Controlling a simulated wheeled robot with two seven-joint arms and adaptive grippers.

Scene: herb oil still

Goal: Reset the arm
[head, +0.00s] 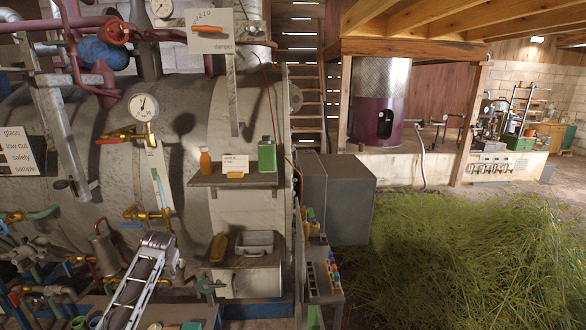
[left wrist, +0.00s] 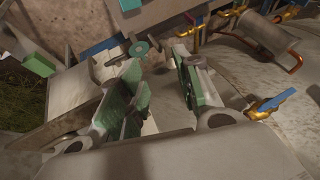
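My left gripper (left wrist: 157,88) shows large in the left wrist view. Its two fingers with green pads stand well apart, and I see nothing held between them. A brass valve with a blue handle (left wrist: 270,104) lies to the right of the fingers. In the head view I cannot clearly make out the left fingertips among the crowded fittings at lower left. My right gripper is in neither view.
A large pale boiler (head: 250,110) fills the left of the head view, with a pressure gauge (head: 144,107) and two shelves, the upper one (head: 232,180) holding bottles. A grey cabinet (head: 340,195) stands beside it. Cut green herbs (head: 470,260) cover the floor at right.

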